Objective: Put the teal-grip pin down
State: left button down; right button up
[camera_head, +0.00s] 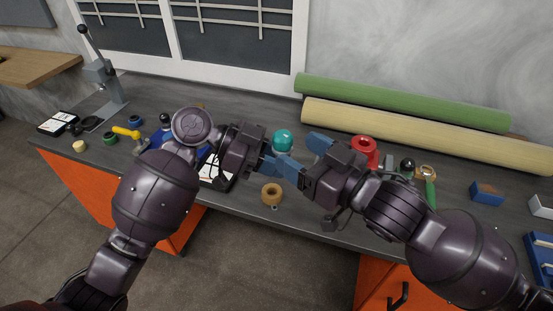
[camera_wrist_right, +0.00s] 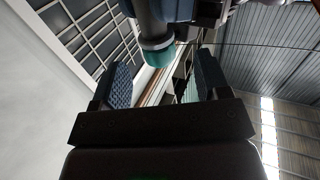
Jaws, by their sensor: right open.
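The teal-grip pin (camera_head: 283,140) shows its round teal top between my two grippers, above the workbench (camera_head: 240,107). In the right wrist view its teal end (camera_wrist_right: 158,54) and grey body show between and beyond my right fingers (camera_wrist_right: 160,85). My right gripper (camera_head: 305,155) is open, its blue fingers apart on the pin's right side. My left gripper (camera_head: 268,163) reaches the pin from the left. A blue finger pad beside the grey body in the right wrist view indicates that it is shut on the pin; the pin's lower end is hidden.
A tan ring (camera_head: 271,194) lies near the front edge below the grippers. A red spool (camera_head: 364,150) and a green-handled tool (camera_head: 429,186) are right. Green (camera_head: 400,101) and cream (camera_head: 430,133) rolls lie behind. A lever press (camera_head: 104,78) stands left.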

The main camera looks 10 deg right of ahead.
jog(key=s+d+f+m+h, duration=0.2)
jog(key=s+d+f+h, duration=0.2)
jog(key=f, duration=0.7)
jog(key=s+d+f+m+g+h, duration=0.1)
jog(key=s+d+f+h, duration=0.3)
jog(key=d+f, duration=0.4)
jog(key=s+d+f+m+g+h, duration=0.1)
jog(key=s+d+f+m+h, duration=0.2)
jog(key=f, duration=1.1)
jog(key=d+m, duration=0.1)
jog(key=d, duration=0.2)
jog(key=shift+s+d+h, duration=0.4)
